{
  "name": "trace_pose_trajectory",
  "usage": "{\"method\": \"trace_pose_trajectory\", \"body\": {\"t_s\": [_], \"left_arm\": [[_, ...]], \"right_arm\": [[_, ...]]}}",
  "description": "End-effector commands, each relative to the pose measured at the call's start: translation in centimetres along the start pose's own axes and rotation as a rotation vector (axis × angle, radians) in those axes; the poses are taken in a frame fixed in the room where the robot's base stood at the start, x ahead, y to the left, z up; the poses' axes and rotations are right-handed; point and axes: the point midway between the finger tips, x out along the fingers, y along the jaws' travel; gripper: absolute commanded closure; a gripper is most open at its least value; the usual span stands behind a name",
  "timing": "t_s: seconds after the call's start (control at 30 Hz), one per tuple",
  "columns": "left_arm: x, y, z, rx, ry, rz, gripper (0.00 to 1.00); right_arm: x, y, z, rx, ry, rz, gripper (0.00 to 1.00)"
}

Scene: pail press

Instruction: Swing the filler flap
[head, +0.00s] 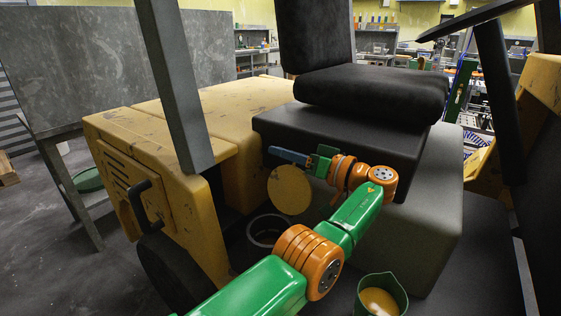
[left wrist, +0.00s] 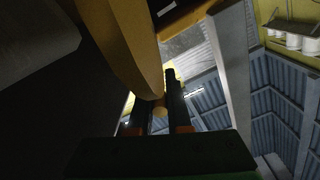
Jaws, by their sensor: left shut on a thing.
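The filler flap is a round yellow disc (head: 290,190). It stands raised beside a dark filler opening with a pale ring (head: 266,232), low on the yellow vehicle. My left gripper (head: 288,155) is at the flap's upper edge in the head view. In the left wrist view the flap (left wrist: 122,42) looms large from the top, and its small yellow end lies between the fingers of my left gripper (left wrist: 160,108). The gripper is shut on it. The exact contact is dark. My right gripper is not in view.
A green pail (head: 396,290) with yellow content stands at the bottom right. The black seat (head: 372,92) and its grey base (head: 425,215) are close to my arm. A grey post (head: 177,85) rises left of the flap. A black handle (head: 142,200) sticks out at the left.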

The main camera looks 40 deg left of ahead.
Motion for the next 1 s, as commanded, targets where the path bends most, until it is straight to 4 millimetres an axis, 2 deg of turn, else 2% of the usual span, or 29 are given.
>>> {"method": "trace_pose_trajectory", "body": {"t_s": [0.43,0.47,0.53,0.57,0.87,1.0], "left_arm": [[0.1,0.0,0.1,0.011,-0.004,-0.005,1.0],[0.1,0.0,0.1,0.011,-0.004,-0.005,0.76],[0.1,0.0,0.1,0.01,-0.004,-0.005,0.57],[0.1,0.0,0.1,0.01,-0.003,-0.005,0.54],[0.1,-0.1,-0.2,0.01,-0.003,-0.005,0.54],[0.1,-1.2,-2.3,0.008,-0.003,-0.005,0.54]], "right_arm": [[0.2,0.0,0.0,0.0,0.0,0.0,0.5],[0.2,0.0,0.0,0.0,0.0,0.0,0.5],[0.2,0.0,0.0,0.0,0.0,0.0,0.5],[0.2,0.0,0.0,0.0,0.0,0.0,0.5],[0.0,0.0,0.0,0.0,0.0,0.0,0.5],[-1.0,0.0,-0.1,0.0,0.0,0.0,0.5]]}}
